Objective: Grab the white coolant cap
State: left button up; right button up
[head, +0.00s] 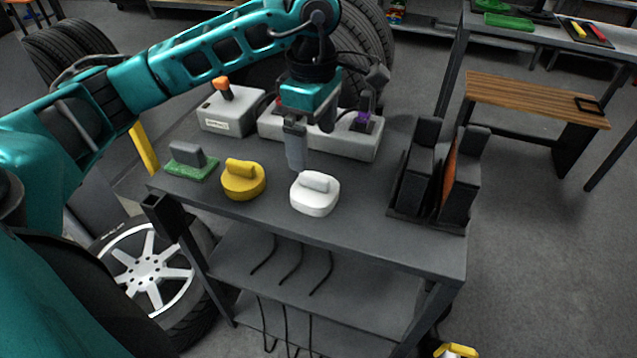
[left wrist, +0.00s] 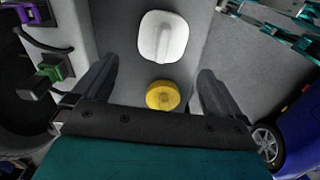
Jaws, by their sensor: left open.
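The white coolant cap (head: 315,194), a rounded block with a raised grip bar, sits on the grey cart's top (head: 370,208) near its front edge. It also shows in the left wrist view (left wrist: 163,37), at the top middle, beyond the fingertips. My left gripper (head: 309,145) is open and empty, pointing down above the cart, just behind and above the white cap. In the left wrist view its two fingers (left wrist: 157,72) stand wide apart, with nothing between them touching. My right gripper is in neither view.
A yellow cap (head: 243,180) sits left of the white one, and a green-based grey block (head: 191,162) further left. Grey boxes (head: 227,108) with coloured connectors stand behind. A dark upright rack (head: 425,180) stands at the right. The cart top between the white cap and rack is clear.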

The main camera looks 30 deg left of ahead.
aim_at(315, 176)
pick_arm(q)
jog(key=f, duration=0.9)
jog(key=shift+s+d+f, duration=0.1)
jog(key=shift+s+d, duration=0.1)
jog(key=shift+c, duration=0.3)
jog(key=c, duration=0.9)
jog(key=shift+o, duration=0.2)
